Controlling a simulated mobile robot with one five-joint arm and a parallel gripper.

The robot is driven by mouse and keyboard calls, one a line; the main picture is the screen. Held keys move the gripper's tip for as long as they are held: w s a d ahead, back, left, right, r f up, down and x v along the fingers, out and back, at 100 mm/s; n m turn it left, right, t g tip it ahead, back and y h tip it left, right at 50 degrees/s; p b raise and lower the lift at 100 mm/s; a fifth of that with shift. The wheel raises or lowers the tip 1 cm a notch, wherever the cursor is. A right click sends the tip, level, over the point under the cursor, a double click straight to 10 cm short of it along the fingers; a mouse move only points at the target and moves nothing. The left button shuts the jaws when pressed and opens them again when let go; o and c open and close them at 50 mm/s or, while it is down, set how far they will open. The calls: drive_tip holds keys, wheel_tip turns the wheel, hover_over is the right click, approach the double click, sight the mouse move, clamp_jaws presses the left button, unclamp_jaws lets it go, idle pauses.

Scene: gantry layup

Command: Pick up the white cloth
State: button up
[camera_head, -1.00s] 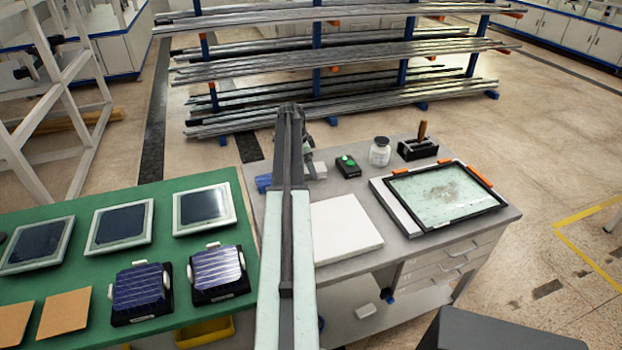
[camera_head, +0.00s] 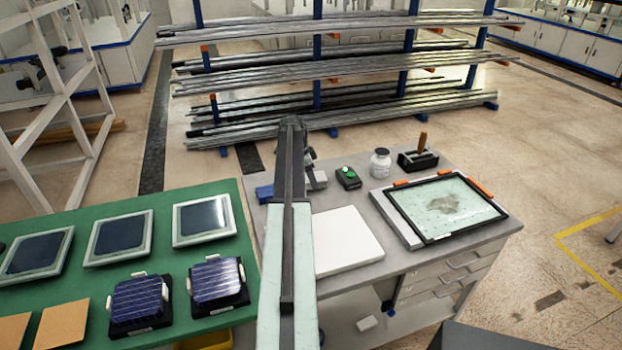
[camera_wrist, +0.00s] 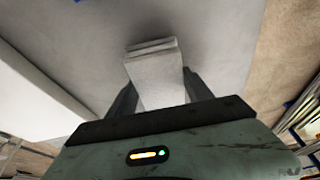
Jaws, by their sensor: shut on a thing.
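The white cloth (camera_wrist: 154,66) is a small folded pad. In the wrist view it sits between the two dark fingers of my gripper (camera_wrist: 160,88), which are shut on it. Its far end sticks out past the fingertips over the grey bench top (camera_wrist: 215,40). I cannot tell whether it touches the bench. In the head view the cloth (camera_head: 317,181) shows as a small pale patch just right of my arm, near the back left of the bench. My arm hides part of that area, including most of the gripper.
A large white slab (camera_head: 345,241) lies right of my arm. Behind it stand a green-buttoned box (camera_head: 348,178), a white jar (camera_head: 380,164) and a black holder (camera_head: 418,160). A framed glass panel (camera_head: 445,208) lies at right. A blue item (camera_head: 264,193) is left of my arm.

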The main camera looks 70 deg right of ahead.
wheel_tip(320, 180, up, 3)
drive_tip(key=shift+r+p, duration=0.1)
drive_tip(key=shift+p, duration=1.15)
drive_tip(key=s+a, duration=0.3)
drive_tip(key=a, duration=0.1)
drive_tip(key=s+a, duration=0.2)
drive_tip(key=a, duration=0.3)
drive_tip(key=s+a, duration=0.3)
drive_tip(key=a, duration=0.1)
drive_tip(key=shift+s+a+r+p, duration=0.3)
drive_tip(key=o, duration=0.6)
drive_tip(key=shift+c, duration=0.2)
drive_tip(key=c, duration=0.4)
